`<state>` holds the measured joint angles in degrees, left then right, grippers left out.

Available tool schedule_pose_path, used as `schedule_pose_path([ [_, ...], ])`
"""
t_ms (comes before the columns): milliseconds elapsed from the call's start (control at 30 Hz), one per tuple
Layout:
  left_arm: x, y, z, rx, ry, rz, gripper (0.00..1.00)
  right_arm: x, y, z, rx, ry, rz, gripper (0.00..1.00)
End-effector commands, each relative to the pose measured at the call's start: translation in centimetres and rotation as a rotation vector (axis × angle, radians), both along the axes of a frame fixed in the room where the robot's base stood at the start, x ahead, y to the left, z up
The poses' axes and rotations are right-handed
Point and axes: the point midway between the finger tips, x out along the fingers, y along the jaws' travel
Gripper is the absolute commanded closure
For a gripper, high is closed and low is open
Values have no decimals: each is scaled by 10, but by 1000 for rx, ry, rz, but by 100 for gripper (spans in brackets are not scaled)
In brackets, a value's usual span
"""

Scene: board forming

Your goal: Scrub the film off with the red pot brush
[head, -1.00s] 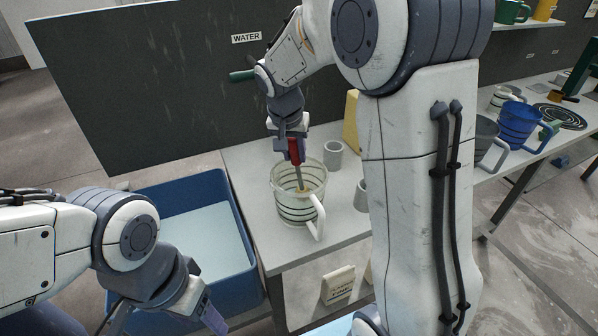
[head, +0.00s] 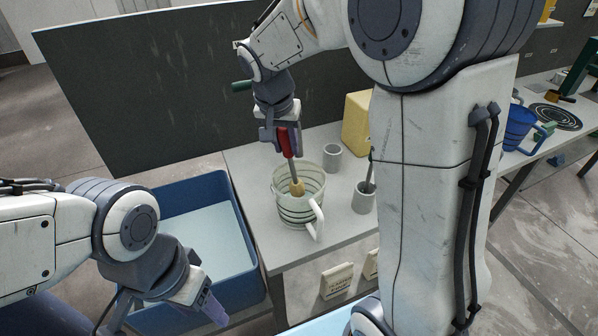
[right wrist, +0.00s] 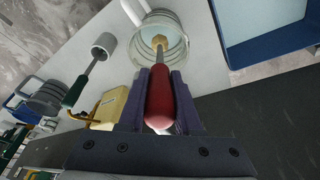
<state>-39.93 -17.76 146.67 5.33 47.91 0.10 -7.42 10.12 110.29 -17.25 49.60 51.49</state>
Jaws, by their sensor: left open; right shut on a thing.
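The red pot brush (head: 289,143) is in my right gripper (head: 281,140), which is shut on its red handle. In the right wrist view the red handle (right wrist: 160,95) lies between the two fingers, with a yellowish brush head (right wrist: 159,41) beyond it. The brush points down into a pale striped mug (head: 283,210) with a white handle, on the grey table. The brush head shows at the mug's mouth; whether it touches the inside wall I cannot tell. Any film is not clear to see. My left gripper (head: 206,309) is open and empty at lower left.
A blue tub (head: 236,247) of pale liquid stands left of the table (head: 247,166). Two grey cups stand near the mug, one empty (head: 332,153) and one holding a dark-handled tool (head: 363,201). A yellow block (head: 356,122) is behind. A dark panel (head: 140,90) closes the back.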

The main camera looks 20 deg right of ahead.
Motion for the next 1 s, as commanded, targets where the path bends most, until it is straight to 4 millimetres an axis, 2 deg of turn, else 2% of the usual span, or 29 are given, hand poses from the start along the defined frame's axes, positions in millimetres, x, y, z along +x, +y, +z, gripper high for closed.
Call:
schedule_pose_path([
  [33, 0, 0, 9, 0, 0, 0, 39, -1, 2, 11, 0, -3, 2, 100],
  [600, 0, 0, 55, 0, 0, -3, 39, -16, 15, 76, 0, -3, 2, 100],
  [733, 0, 0, 60, 0, 0, -4, 39, -18, 17, 84, 0, -1, 0, 100],
  [1000, 0, 0, 59, 0, 0, -5, 39, -19, 18, 84, 0, -1, 0, 100],
])
